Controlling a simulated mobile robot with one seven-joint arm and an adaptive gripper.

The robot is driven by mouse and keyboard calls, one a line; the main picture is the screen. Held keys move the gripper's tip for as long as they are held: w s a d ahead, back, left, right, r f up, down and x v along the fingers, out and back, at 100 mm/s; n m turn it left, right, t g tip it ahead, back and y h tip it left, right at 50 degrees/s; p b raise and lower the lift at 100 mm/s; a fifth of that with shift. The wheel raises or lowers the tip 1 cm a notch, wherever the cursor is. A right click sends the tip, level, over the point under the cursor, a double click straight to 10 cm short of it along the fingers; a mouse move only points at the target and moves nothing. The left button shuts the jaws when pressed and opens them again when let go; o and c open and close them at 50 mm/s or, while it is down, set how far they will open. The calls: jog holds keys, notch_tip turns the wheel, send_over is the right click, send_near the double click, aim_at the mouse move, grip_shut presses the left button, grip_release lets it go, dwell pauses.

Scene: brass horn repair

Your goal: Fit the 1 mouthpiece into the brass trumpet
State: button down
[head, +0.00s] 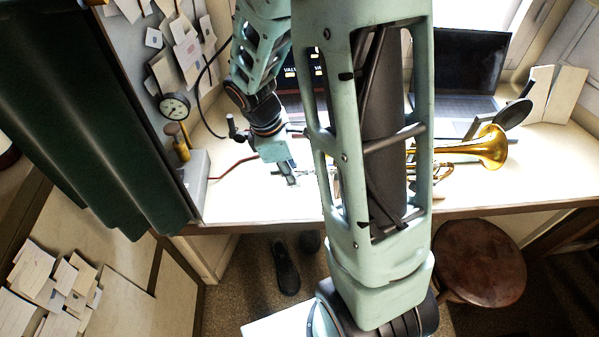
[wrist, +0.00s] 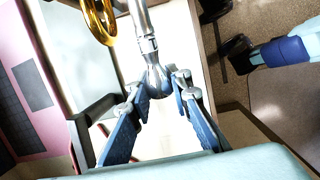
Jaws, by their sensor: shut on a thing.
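The brass trumpet (head: 488,148) lies along the bench with its bell to the right; my own arm hides its middle. In the wrist view a gold loop of its tubing (wrist: 98,22) shows at the top. My gripper (wrist: 157,88) is shut on the silver mouthpiece (wrist: 156,78), with the fingertips at either side of the cup. The mouthpiece's stem points up the picture, in line with a silver tube (wrist: 138,14) beside the gold loop. They appear to meet, but I cannot tell how deep the stem sits. In the head view my gripper (head: 289,177) is low over the bench, left of the trumpet.
The bench top (head: 240,192) is mostly clear at the front left. A dial gauge (head: 175,107) stands at the left wall, a laptop (head: 455,75) at the back right. A dark disc (head: 513,114) rises behind the bell. A round stool (head: 467,262) stands in front.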

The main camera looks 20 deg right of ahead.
jog(key=c, duration=1.7)
grip_release()
